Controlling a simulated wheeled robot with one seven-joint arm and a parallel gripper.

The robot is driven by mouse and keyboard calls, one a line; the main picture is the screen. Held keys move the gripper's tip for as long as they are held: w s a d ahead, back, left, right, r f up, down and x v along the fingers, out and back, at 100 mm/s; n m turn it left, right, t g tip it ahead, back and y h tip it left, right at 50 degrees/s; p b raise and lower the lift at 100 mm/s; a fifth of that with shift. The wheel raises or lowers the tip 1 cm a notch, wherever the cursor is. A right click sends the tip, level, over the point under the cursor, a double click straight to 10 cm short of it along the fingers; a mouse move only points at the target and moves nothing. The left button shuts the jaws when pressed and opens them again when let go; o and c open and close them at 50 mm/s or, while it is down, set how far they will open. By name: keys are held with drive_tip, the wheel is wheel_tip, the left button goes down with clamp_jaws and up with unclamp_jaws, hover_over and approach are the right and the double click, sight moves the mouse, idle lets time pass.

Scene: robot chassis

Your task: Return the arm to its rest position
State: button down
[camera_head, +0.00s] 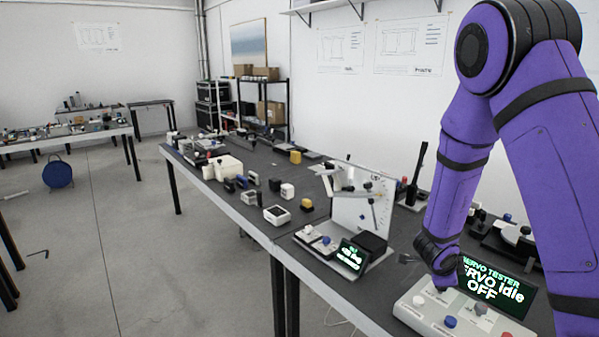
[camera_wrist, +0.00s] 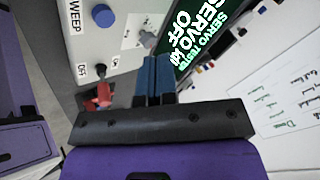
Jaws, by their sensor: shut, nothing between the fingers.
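My purple arm reaches down from the upper right in the head view. My gripper (camera_head: 446,285) is low over the servo tester (camera_head: 438,312), a pale box with knobs and a dark screen reading "SERVO Idle OFF". In the wrist view my gripper (camera_wrist: 154,62) has its two blue fingers shut together with nothing held.
A long dark bench (camera_head: 240,200) carries many small devices. A white upright board (camera_head: 362,208) with a small lit display (camera_head: 351,256) stands left of the tester. A black upright tool (camera_head: 416,175) is behind. The floor (camera_head: 150,260) left of the bench is mostly clear.

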drive_tip(key=s+a+r+n+t+y, duration=0.1)
drive_tip(key=s+a+r+n+y, duration=0.2)
drive_tip(key=r, duration=0.5)
drive_tip(key=s+a+r+n+t+y, duration=0.1)
drive_tip(key=a+r+n+y, duration=0.1)
drive_tip(key=a+r+n, duration=0.4)
drive_tip(key=s+a+r+n+t+y, duration=0.1)
drive_tip(key=s+a+r+n+y, duration=0.15)
drive_tip(key=r, duration=0.65)
drive_tip(key=s+d+r+n+g, duration=0.1)
drive_tip(key=s+r+n, duration=0.4)
drive_tip(key=s, duration=0.6)
drive_tip(key=s+d+r+n+g+h, duration=0.1)
drive_tip(key=s+r+n, duration=0.3)
drive_tip(key=s, duration=0.7)
drive_tip(key=shift+s+r+n, duration=0.15)
drive_tip(key=shift+r+n, duration=0.2)
drive_tip(key=shift+n, duration=0.4)
